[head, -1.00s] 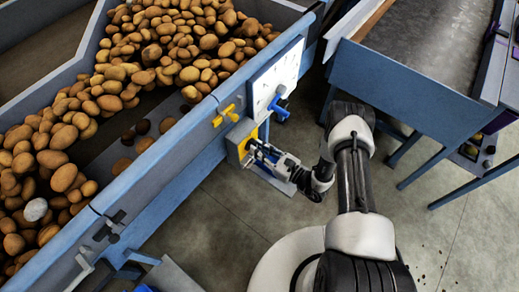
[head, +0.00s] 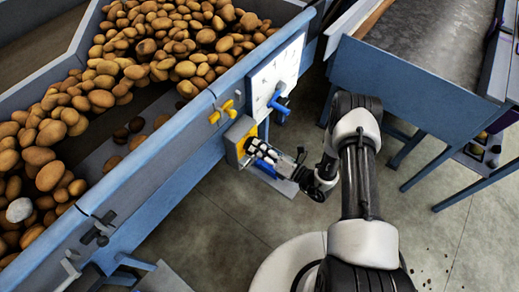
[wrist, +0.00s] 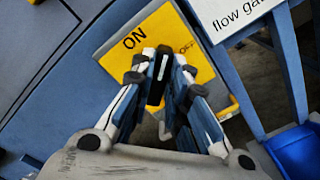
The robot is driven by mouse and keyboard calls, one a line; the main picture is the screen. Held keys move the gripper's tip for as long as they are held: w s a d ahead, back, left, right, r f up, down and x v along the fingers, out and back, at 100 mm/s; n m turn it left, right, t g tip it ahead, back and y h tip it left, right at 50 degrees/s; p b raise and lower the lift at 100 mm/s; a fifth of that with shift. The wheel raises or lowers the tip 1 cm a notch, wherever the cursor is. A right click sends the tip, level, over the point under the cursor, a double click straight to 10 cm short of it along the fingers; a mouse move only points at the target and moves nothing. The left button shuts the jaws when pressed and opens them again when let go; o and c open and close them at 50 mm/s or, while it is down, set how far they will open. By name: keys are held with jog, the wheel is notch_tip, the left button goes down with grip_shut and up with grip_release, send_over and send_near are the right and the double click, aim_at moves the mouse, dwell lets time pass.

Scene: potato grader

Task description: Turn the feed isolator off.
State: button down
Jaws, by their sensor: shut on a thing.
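The feed isolator is a yellow plate (wrist: 205,72) marked ON and OFF, with a black handle (wrist: 158,78) that has a white line. In the wrist view the handle's tip lies between the ON word at its left and the OFF word at its right. My gripper (wrist: 160,80) is shut on this handle, one finger on each side. In the head view the yellow isolator (head: 236,138) sits on the side of the blue potato hopper, and my gripper (head: 255,150) reaches it from the right. The fingers hide part of the handle.
A blue lever (head: 279,103) on a white panel (head: 276,75) is just above the isolator. Potatoes (head: 100,90) fill the hopper. A blue-framed conveyor (head: 425,85) stands to the right.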

jog(key=shift+f+m+b, duration=0.15)
jog(key=shift+m+b, duration=0.35)
jog(key=shift+m, duration=1.4)
jog(key=shift+f+m+b, duration=0.1)
jog(key=shift+m+b, duration=0.4)
jog(key=shift+m, duration=1.4)
jog(key=c, duration=1.6)
grip_release()
jog(key=shift+o, duration=0.2)
jog(key=shift+d, duration=0.1)
jog(key=v, duration=1.2)
